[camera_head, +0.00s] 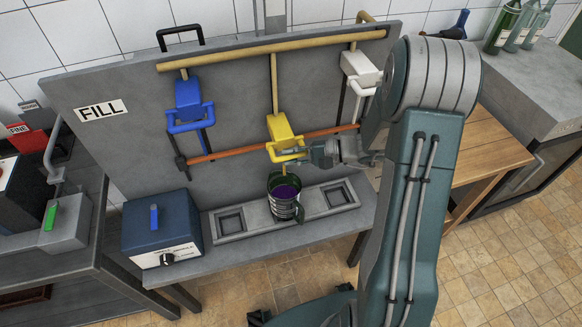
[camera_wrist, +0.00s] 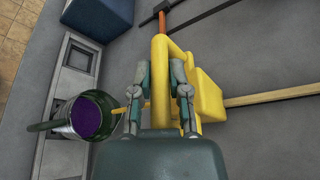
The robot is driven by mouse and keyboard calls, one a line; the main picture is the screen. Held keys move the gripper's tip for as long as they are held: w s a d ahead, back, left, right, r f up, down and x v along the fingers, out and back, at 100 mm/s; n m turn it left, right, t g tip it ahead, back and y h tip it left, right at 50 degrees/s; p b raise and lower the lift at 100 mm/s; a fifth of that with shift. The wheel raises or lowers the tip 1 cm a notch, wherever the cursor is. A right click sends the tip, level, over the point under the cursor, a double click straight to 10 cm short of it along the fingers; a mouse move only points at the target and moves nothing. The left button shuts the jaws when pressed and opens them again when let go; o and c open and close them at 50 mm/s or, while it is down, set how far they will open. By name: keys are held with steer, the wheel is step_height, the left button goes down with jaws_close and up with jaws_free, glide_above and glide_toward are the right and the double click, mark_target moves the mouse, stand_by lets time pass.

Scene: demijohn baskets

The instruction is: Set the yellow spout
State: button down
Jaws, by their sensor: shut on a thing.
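The yellow spout (camera_head: 281,134) is a block with a loop handle, mounted in the middle of the grey FILL panel. It also shows in the wrist view (camera_wrist: 207,95). My gripper (camera_head: 310,153) reaches it from the right and is shut on the yellow handle. In the wrist view my two fingers (camera_wrist: 160,68) lie on either side of the yellow loop. A thin yellow nozzle points from the spout toward a dark container (camera_head: 285,207) with purple contents below. It shows open-topped in the wrist view (camera_wrist: 62,119).
A blue spout (camera_head: 188,100) hangs left and a white spout (camera_head: 361,70) right. An orange bar (camera_head: 235,147) crosses the panel behind the yellow spout. A blue box (camera_head: 161,228) with a dial stands left of the grey tray (camera_head: 233,222) with square recesses.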

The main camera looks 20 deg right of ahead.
step_height(320, 180, up, 16)
steer(key=shift+r, duration=0.2)
steer(key=c, duration=0.7)
jaws_free()
steer(key=shift+o, duration=0.5)
steer(key=shift+a, duration=0.1)
steer(key=v, duration=1.2)
steer(key=shift+f, duration=0.1)
